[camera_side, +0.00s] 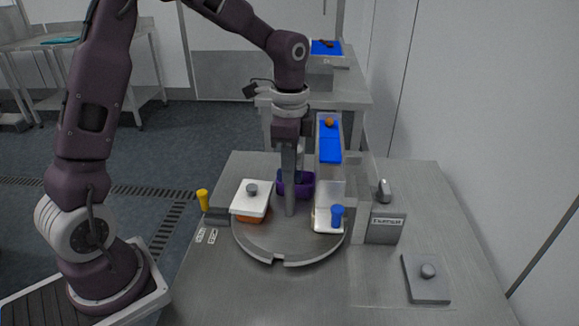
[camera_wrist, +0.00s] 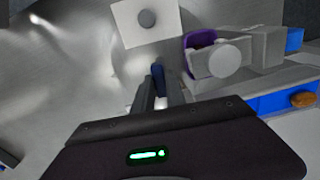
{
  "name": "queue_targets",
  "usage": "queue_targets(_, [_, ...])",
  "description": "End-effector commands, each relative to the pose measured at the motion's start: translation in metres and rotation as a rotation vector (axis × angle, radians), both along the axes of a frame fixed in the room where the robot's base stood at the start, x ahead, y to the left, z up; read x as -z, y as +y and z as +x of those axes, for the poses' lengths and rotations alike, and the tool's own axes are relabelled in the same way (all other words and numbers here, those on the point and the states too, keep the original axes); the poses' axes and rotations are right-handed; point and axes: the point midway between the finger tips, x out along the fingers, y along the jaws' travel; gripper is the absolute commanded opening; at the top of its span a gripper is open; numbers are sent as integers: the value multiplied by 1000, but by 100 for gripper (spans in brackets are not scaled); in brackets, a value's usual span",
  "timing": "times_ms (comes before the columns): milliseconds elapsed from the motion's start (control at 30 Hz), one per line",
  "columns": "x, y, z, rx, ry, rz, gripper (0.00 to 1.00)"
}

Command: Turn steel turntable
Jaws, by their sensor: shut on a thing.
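The steel turntable (camera_side: 278,243) is a round grey disc with a notch in its front edge, flat on the steel bench. It carries an orange box (camera_side: 249,217) under a white lid (camera_side: 250,195) with a grey knob, and a purple bin (camera_side: 305,187) toward the back. My gripper (camera_side: 289,212) points straight down over the middle of the disc. In the wrist view its fingers (camera_wrist: 160,98) are shut on a narrow dark blue peg (camera_wrist: 158,72). The peg's foot is hidden. The white lid (camera_wrist: 133,35) and purple bin (camera_wrist: 191,65) lie just beyond the fingers.
A chute with a blue belt (camera_side: 330,148) and a brown date (camera_side: 329,122) stands behind the disc. A grey block (camera_side: 384,230) and knobbed plate (camera_side: 423,289) stand right.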

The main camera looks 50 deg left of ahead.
Motion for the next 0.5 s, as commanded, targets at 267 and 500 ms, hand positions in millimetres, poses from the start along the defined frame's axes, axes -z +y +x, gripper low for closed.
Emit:
queue_targets(267, [-2,-1,2,137,-8,0,0])
queue_targets(500, [-2,0,2,256,-8,0,0])
